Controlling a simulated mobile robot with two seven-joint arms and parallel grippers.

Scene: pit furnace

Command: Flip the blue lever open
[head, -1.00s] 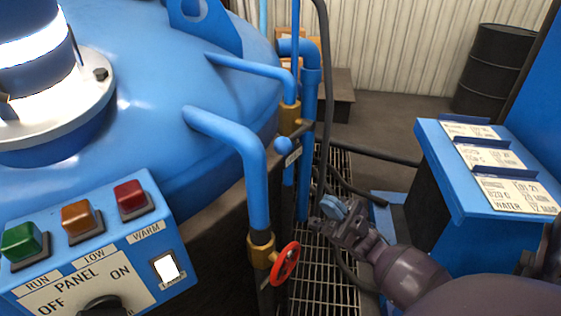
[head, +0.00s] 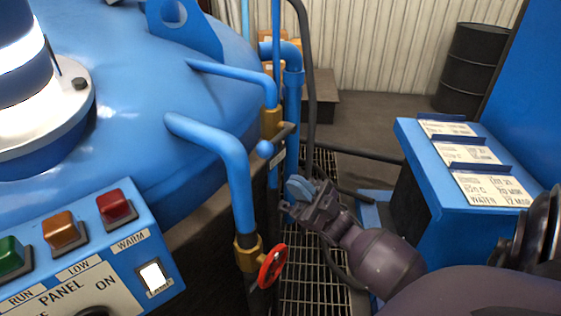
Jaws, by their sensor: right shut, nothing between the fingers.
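The blue lever shows as a round blue knob (head: 265,148) with a short bar beside the brass valve fitting (head: 272,122) on the rear blue pipe. Its bar partly overlaps the pipes behind, so its exact angle is hard to read. My right gripper (head: 292,201) is shut and empty. It appears below and to the right of the knob, apart from it in the picture, over the floor grating. A blue part shows at the gripper's end. My left gripper is not in view.
A red handwheel (head: 271,266) sits below the gripper on the front pipe. The blue furnace lid (head: 130,130) and button panel (head: 120,255) fill the left. A blue stand (head: 415,150) with label plates is at right. A black hose (head: 311,90) hangs behind the lever.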

